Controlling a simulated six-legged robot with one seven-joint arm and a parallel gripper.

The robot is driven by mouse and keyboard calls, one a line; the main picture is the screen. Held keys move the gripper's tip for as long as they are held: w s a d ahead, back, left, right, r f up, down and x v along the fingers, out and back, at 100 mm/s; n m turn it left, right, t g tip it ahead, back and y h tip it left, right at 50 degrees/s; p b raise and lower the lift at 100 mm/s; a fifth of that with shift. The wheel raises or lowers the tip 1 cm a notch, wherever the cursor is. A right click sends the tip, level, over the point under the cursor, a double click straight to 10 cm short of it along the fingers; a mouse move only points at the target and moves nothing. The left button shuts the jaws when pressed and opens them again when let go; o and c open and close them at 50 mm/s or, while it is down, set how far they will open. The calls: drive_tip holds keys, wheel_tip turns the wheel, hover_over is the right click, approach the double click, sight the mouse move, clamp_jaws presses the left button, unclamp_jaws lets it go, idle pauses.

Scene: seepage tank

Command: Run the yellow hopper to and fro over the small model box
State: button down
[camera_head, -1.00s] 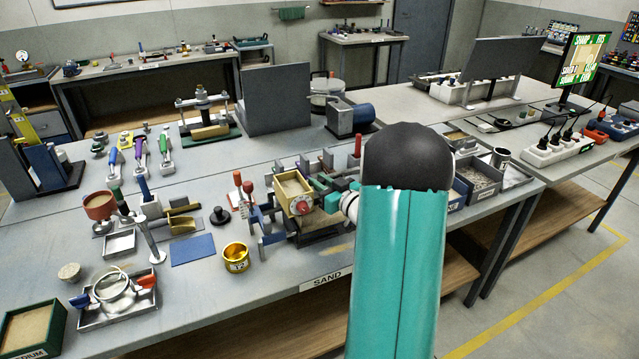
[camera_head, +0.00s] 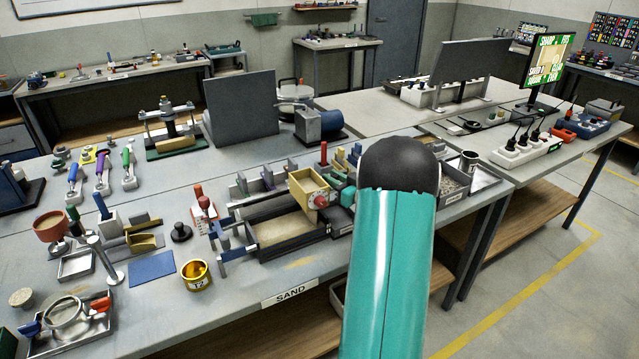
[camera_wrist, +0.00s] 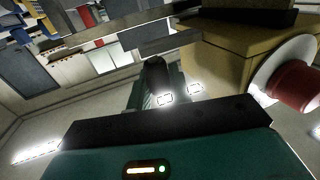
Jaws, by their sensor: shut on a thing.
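The yellow hopper (camera_head: 302,187) is an open-topped box with a red knob (camera_head: 320,200) on its side. It is over the right end of the small model box (camera_head: 285,252), a dark-walled tray with a pale sandy surface. Most of that surface is uncovered to the left of the hopper. My gripper (camera_head: 338,199) is shut on the hopper at its right side, partly hidden by my teal arm. In the wrist view the hopper (camera_wrist: 222,62) fills the upper right, with the red knob and its pale disc close by. Any gap between hopper and box rim is unclear.
A red-handled tool (camera_head: 200,205) and blue-grey pieces crowd the box's left end. Small blocks (camera_head: 267,178) stand behind it. A yellow tin (camera_head: 195,274) and a blue mat (camera_head: 151,268) lie front left. A SAND label (camera_head: 290,293) marks the bench's front edge.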

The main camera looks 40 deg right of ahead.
drive_tip(key=s+d, duration=0.2)
drive_tip(key=d, duration=0.6)
drive_tip(key=shift+s+d, duration=0.3)
drive_tip(key=c, duration=1.3)
unclamp_jaws()
drive_tip(key=shift+c, duration=0.2)
drive_tip(key=shift+s, duration=0.1)
drive_tip(key=s, duration=1.3)
drive_tip(key=shift+s+a, duration=0.2)
drive_tip(key=shift+s, duration=0.1)
drive_tip(key=shift+o, duration=0.2)
